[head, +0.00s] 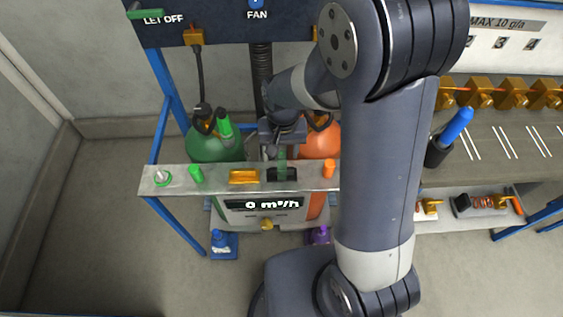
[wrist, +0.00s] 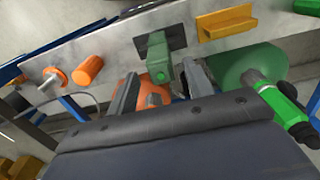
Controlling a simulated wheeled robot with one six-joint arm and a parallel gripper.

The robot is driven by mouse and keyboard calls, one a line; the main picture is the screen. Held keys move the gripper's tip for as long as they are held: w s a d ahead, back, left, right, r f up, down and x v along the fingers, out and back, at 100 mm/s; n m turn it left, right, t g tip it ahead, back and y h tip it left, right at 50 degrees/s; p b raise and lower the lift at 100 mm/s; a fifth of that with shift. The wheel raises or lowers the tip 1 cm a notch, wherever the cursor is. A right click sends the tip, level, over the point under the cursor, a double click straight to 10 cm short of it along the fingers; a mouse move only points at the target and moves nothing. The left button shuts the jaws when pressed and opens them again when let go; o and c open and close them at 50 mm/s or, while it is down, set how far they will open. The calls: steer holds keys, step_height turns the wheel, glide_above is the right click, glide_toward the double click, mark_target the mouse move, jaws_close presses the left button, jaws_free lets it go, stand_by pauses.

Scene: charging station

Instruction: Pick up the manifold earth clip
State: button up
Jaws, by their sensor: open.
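A green block-like piece (wrist: 158,62), which looks like the earth clip, stands in a dark holder (wrist: 178,38) on the grey metal rail. In the head view, the green piece (head: 282,154) shows as a narrow strip above the dark holder (head: 282,175). My gripper (head: 281,137) is at the rail, pointing at the piece. In the wrist view, the fingers of my gripper (wrist: 162,72) are open, one on each side of the green piece. Whether either finger touches it I cannot tell. My wrist housing hides the lower part of that view.
The rail (head: 215,178) also carries a green knob (head: 196,174), a yellow-orange bracket (head: 244,176) and an orange knob (head: 329,168). Green (head: 215,147) and orange (head: 325,141) cylinders stand behind it. A bench (head: 500,140) with brass valves is at right. Floor at left is clear.

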mark_target(281, 161)
steer(key=shift+s+a+f+p, duration=0.15)
steer(key=shift+f+p, duration=0.15)
steer(key=shift+f, duration=2.05)
jaws_close()
